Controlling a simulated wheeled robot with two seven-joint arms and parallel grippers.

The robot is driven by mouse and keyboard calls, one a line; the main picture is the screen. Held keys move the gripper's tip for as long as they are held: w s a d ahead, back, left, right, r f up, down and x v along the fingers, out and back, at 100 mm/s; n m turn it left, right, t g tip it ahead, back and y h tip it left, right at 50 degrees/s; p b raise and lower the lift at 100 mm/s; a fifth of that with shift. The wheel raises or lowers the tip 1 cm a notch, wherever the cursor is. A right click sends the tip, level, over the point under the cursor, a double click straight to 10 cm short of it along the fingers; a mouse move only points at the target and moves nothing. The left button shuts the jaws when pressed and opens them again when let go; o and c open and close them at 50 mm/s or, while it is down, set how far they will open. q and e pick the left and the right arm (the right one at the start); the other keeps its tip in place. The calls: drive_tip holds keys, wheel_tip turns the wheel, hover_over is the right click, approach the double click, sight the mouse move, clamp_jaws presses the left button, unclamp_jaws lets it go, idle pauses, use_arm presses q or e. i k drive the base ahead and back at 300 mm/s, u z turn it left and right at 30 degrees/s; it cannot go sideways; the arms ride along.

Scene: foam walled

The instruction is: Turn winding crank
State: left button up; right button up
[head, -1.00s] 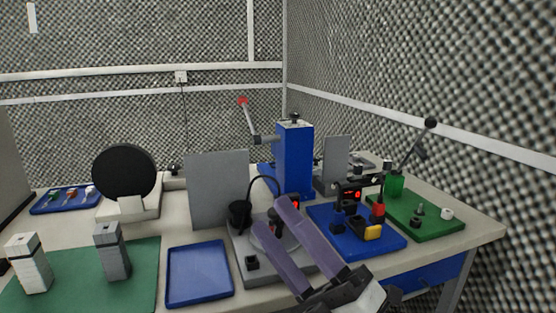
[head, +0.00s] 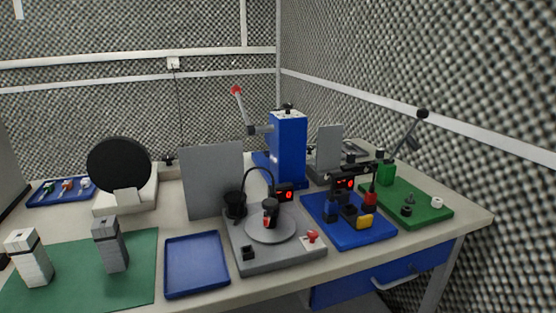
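Nothing in view is labelled as the winding crank. A grey station (head: 286,260) near the table's front edge carries a round grey disc (head: 262,233) with a black and red piece (head: 270,212) upright on it. A small red knob (head: 312,237) stands at the station's right front corner. A black curved arm rises from a black cup (head: 235,207) at its left, and a red-digit display (head: 284,194) stands behind the disc. A black ball-ended lever (head: 411,132) rises from a green block at the right. Neither gripper is in view.
A blue press (head: 287,150) with a red-tipped lever (head: 241,106) stands behind. A blue board (head: 340,235) and a green board (head: 422,215) lie to the right. An empty blue tray (head: 196,279), a green mat (head: 140,285) and two blocky towers are at the left.

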sight(270, 226)
drive_tip(key=u, duration=1.25)
drive_tip(key=k, duration=0.8)
drive_tip(key=z, duration=1.2)
drive_tip(key=i, duration=0.5)
